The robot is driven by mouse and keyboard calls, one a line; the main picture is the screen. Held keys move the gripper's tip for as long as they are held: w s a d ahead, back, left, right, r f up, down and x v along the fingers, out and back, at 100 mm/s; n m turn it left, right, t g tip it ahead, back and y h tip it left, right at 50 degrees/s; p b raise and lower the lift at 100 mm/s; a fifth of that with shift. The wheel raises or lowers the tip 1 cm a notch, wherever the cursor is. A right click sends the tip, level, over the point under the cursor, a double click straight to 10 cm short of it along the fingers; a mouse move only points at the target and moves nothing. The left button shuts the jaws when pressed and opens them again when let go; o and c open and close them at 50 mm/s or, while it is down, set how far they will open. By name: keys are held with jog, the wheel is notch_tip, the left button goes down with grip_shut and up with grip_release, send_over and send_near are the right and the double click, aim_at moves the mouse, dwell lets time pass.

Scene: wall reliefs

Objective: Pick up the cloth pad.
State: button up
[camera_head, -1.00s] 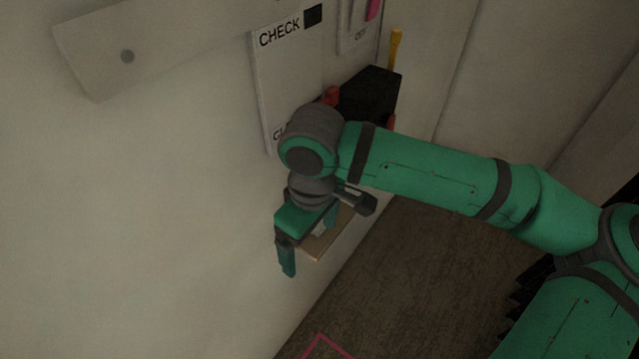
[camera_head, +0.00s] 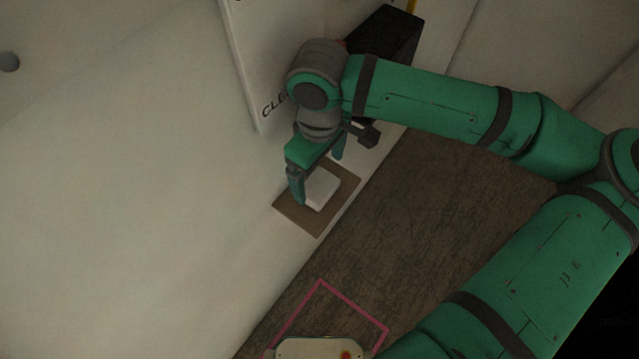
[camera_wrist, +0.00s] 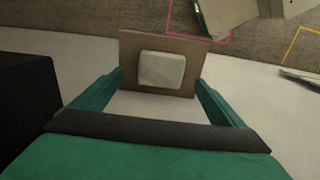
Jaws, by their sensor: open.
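The cloth pad (camera_head: 322,188) is a small white block with rounded edges. It lies on a square brown board (camera_head: 292,213) against the white wall. My gripper (camera_head: 318,178) is open, with its two teal fingers apart near the pad; one finger partly covers the pad's left side in the head view. In the wrist view the pad (camera_wrist: 162,70) shows whole on the brown board (camera_wrist: 190,85), ahead of and between the open fingers (camera_wrist: 160,80). I cannot tell whether either finger touches the pad.
A black box (camera_head: 385,38) sits on the wall behind my arm. A white panel with dark lettering (camera_head: 250,60) hangs to the left of it. A pink outline (camera_head: 297,305) marks the brown floor (camera_head: 420,210), which is mostly bare.

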aim_at(319, 185)
jog(key=shift+s+f, duration=0.1)
jog(key=shift+f, duration=2.9)
jog(key=c, duration=1.2)
jog(key=shift+c, duration=0.2)
jog(key=shift+r, duration=0.15)
